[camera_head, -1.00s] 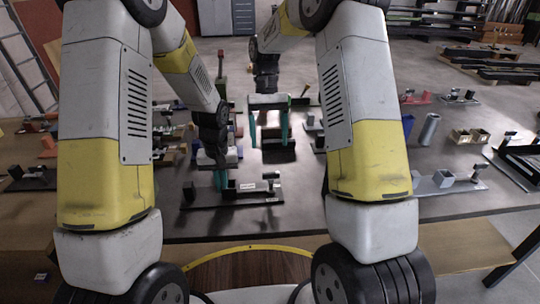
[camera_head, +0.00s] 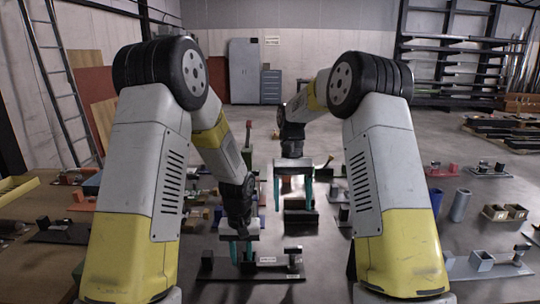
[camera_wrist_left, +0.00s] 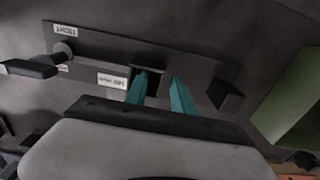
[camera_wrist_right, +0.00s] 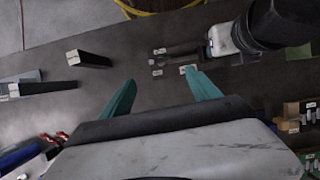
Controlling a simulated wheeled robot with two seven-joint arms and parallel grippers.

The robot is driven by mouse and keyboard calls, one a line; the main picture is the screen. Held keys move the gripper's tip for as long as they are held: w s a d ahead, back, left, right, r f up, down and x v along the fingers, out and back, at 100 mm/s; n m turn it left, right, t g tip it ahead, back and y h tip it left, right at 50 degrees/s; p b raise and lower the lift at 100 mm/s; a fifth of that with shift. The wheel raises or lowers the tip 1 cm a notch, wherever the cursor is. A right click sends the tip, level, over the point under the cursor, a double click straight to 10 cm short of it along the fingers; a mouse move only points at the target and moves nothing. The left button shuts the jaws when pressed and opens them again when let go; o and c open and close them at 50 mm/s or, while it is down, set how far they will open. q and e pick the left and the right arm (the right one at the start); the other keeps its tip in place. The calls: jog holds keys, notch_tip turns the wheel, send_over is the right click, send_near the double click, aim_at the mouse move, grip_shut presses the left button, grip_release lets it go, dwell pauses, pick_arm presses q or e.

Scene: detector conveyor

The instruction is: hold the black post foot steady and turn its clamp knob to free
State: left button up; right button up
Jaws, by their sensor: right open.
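The black post foot (camera_wrist_left: 152,82) is a small dark block on a dark plate (camera_wrist_left: 95,45) with white labels. My left gripper (camera_wrist_left: 158,75) is down at it, one teal finger in front of its left part and the other by its right side; whether they press on it I cannot tell. The clamp knob (camera_wrist_left: 64,50), with a dark bar handle (camera_wrist_left: 28,68), stands at the plate's other end. In the head view the plate (camera_head: 222,275) lies below my left gripper (camera_head: 241,252). My right gripper (camera_head: 293,197) is open and empty above the table, behind the plate, apart from the knob (camera_head: 294,254).
Another black fixture (camera_head: 300,216) stands beneath my right gripper. A grey cylinder (camera_head: 460,205) and small bins (camera_head: 505,212) stand at the right. Other fixtures (camera_head: 60,232) crowd the left.

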pick_arm(q)
notch_tip(320, 180, up, 12)
notch_tip(320, 180, up, 6)
jog(key=r+t, duration=0.1)
send_over(242, 256)
jog(key=s+a, duration=0.2)
jog(key=s, duration=0.1)
pick_arm(e)
jog(key=s+d+r+t+y, duration=0.1)
jog(key=s+d+r+t, duration=0.15)
jog(key=s+r, duration=0.35)
jog(key=s+d+r+t+y, duration=0.1)
jog(key=s+d+r+t, duration=0.15)
jog(key=s+r, duration=0.3)
pick_arm(q)
jog(key=s+a+r+t+h, duration=0.1)
jog(key=s+a+r+t, duration=0.1)
jog(key=s+r, duration=0.2)
jog(key=s+a+r+t+h, duration=0.1)
jog(key=s+r, duration=0.4)
jog(key=s, duration=0.6)
jog(key=shift+a+m+t, duration=0.3)
jog(key=shift+a+t, duration=0.6)
jog(key=shift+t, duration=0.2)
pick_arm(e)
jog(key=s+d+t, duration=0.1)
jog(key=s+t, duration=0.4)
jog(key=s, duration=0.6)
jog(key=shift+s+d+r+t, duration=0.4)
